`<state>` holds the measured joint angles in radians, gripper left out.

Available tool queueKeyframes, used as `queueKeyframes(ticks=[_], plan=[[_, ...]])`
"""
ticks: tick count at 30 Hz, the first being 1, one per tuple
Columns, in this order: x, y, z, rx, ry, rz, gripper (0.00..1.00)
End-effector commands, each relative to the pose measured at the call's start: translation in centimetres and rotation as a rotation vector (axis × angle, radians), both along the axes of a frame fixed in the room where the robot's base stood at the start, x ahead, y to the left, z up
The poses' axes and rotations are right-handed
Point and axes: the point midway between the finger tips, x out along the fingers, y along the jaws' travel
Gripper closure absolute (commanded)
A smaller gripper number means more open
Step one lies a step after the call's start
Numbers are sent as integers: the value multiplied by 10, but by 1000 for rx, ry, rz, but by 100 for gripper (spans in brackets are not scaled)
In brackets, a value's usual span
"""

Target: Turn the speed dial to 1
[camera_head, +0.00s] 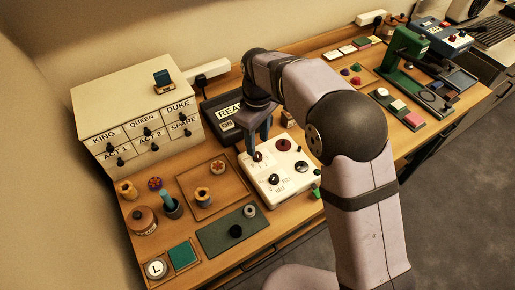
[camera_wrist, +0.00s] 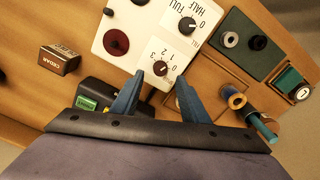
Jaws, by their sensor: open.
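A white control panel (camera_head: 268,189) lies on the table, with a small dark dial (camera_wrist: 160,68) ringed by the marks 0, 1, 2 and 3. The dial also shows in the head view (camera_head: 257,157). Its pointer is too small to read. My gripper (camera_wrist: 160,76) is open, pointing down at the panel. Its two blue fingers straddle the dial in the wrist view, with visible space on both sides. In the head view my gripper (camera_head: 257,148) is right at the dial; I cannot tell whether it touches.
The panel also has a black knob (camera_wrist: 187,25) marked 0, HALF and FULL, and a dark red button (camera_wrist: 116,42). A dark display box (camera_head: 222,115) stands just behind. A wooden tray (camera_head: 205,208) and a green mat (camera_head: 218,240) lie to the left and front.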

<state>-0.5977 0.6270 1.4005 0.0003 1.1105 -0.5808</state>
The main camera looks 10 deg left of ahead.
Motion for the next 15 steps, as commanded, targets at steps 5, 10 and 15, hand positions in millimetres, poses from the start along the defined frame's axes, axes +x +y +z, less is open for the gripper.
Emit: queueKeyframes(ticks=[5,10,15], plan=[[0,0,16,1,-2,0,59],[0,0,22,1,0,0,59],[0,0,22,0,0,0,59]])
